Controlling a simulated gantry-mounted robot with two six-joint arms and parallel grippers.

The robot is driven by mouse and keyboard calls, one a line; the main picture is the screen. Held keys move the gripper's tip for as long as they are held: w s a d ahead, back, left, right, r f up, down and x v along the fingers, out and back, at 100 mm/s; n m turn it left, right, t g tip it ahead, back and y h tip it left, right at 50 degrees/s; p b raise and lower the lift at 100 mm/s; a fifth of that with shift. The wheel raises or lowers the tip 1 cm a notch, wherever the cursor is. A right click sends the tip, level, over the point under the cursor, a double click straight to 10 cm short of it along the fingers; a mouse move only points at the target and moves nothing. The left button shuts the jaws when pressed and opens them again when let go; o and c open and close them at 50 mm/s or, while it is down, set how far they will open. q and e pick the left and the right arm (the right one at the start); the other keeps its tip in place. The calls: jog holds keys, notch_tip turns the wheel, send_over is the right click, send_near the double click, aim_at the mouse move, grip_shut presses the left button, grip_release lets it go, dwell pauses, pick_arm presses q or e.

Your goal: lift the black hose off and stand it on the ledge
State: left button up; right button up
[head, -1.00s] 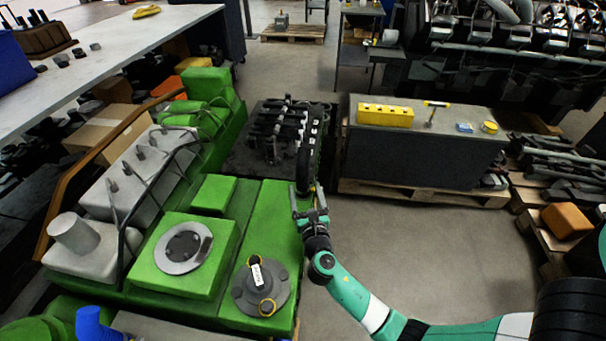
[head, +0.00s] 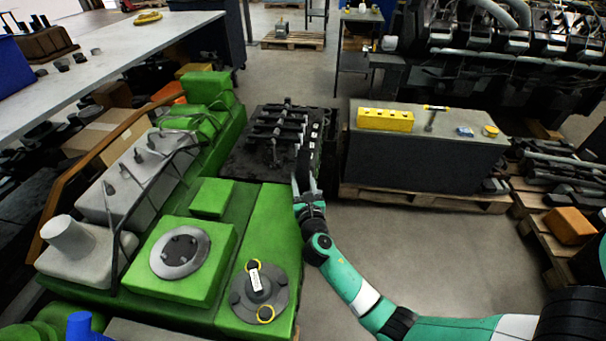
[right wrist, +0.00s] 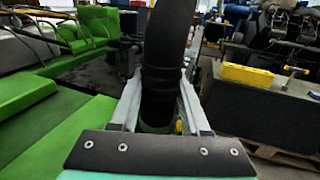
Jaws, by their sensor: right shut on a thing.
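The black hose (right wrist: 166,50) rises upright, nearly filling the upper middle of the right wrist view. Its ribbed lower part is between the two fingers of my right gripper (right wrist: 163,108), which is shut on it. In the head view the hose (head: 303,166) is a dark shape above my right gripper (head: 306,187), hard to tell from the dark parts behind. A green part and a bit of yellow show below the hose in the wrist view; whether they touch it is unclear. I cannot tell which surface is the ledge. My left gripper is not in view.
The green engine block (head: 215,240) lies left of my right gripper, with a grey flange (head: 258,292) on it. Behind is a dark block with a rack of rods (head: 278,130). A grey bench (head: 425,150) stands at right, holding a yellow block (head: 385,119). Floor between is clear.

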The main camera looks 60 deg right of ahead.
grip_shut()
jog(key=shift+r, duration=0.15)
notch_tip(320, 180, up, 18)
jog(key=p, duration=1.2)
jog(key=shift+p, duration=0.3)
